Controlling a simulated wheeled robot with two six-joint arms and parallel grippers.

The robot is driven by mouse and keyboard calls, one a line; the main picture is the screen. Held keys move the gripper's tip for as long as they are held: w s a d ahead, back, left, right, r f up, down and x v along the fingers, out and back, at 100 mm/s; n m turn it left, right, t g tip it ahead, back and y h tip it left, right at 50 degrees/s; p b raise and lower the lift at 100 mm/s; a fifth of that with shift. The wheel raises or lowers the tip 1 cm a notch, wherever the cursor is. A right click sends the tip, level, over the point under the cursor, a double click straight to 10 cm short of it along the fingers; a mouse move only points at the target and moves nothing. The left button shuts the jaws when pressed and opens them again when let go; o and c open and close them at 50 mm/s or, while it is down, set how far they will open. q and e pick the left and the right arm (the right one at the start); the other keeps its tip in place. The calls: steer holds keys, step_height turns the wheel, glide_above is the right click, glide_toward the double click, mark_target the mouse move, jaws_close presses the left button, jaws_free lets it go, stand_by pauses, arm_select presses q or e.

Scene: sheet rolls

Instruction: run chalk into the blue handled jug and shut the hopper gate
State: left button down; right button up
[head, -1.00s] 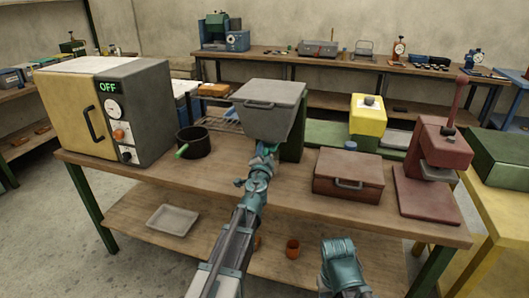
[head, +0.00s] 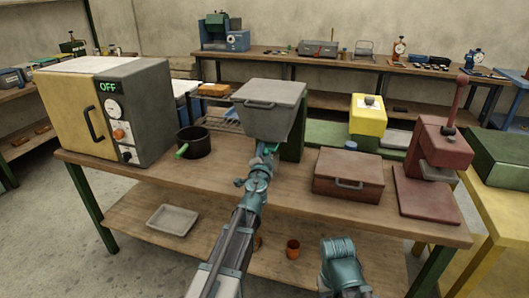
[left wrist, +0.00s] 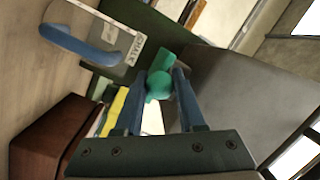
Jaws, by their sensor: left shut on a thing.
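The grey hopper (head: 268,105) with its lid down stands at the back middle of the bench; its grey side (left wrist: 235,85) fills the right of the left wrist view. My left gripper (head: 267,152) is under the hopper. In the left wrist view its fingers are shut on the green gate handle (left wrist: 158,86), which has a round knob. The blue handled jug (left wrist: 82,45) is at the upper left of that view, pale and see-through, beside lettering that seems to read CHALK. I cannot tell its fill. In the head view the jug is not clearly seen.
A dark pot (head: 195,143) with a green handle and an oven (head: 135,110) showing OFF stand to the left. A brown box (head: 347,175) and a red press (head: 430,165) stand to the right. The bench front at left is clear.

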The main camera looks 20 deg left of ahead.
stand_by(0.4)
arm_select(q)
steer(key=s, duration=0.3)
steer(key=c, duration=0.5)
jaws_free()
steer(key=shift+s, duration=0.1)
